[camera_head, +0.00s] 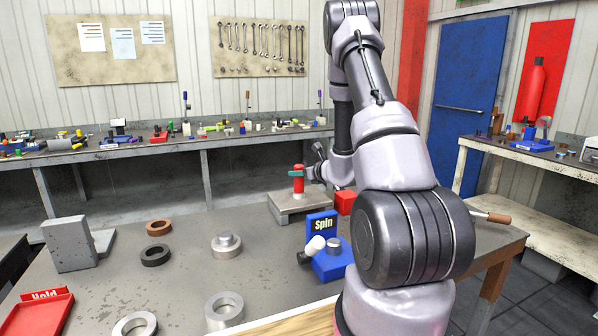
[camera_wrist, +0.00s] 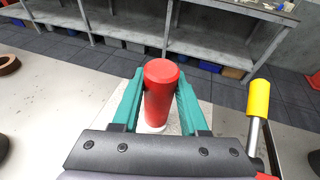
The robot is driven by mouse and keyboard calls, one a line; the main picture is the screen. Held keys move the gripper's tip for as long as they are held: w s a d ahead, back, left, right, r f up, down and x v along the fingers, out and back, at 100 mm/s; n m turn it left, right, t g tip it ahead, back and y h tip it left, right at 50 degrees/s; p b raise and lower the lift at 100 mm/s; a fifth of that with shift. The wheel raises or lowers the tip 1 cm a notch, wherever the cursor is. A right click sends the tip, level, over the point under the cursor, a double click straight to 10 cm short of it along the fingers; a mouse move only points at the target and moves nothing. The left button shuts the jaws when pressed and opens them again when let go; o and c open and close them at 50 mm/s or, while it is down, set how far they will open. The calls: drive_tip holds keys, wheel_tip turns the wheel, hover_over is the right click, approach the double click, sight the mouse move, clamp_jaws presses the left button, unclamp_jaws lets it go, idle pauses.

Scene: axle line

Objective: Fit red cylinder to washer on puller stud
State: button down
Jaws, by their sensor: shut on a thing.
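The red cylinder (camera_head: 298,185) is upright over a raised grey plate (camera_head: 283,207) at the far side of the bench. My gripper (camera_head: 297,173), with teal fingers, is shut on it. In the wrist view the red cylinder (camera_wrist: 161,95) stands between the two fingers of my gripper (camera_wrist: 161,80), its top above them. A small pale piece (camera_wrist: 153,128) shows at the cylinder's lower end; I cannot tell whether it is the washer or whether they touch. No stud is visible; the cylinder and gripper hide what lies beneath.
A yellow-handled tool (camera_wrist: 258,98) stands close to the right of my gripper. A red block (camera_head: 345,202) is right of the plate. A blue "Spin" fixture (camera_head: 322,226), several rings and a red "Hold" tray (camera_head: 40,308) are on the bench. Bare bench lies left of the plate.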

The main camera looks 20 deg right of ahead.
drive_tip(key=shift+c, duration=1.8)
unclamp_jaws()
drive_tip(key=v, duration=1)
drive_tip(key=shift+s+r, duration=0.2)
drive_tip(key=shift+s, duration=0.15)
drive_tip(key=shift+d, duration=0.1)
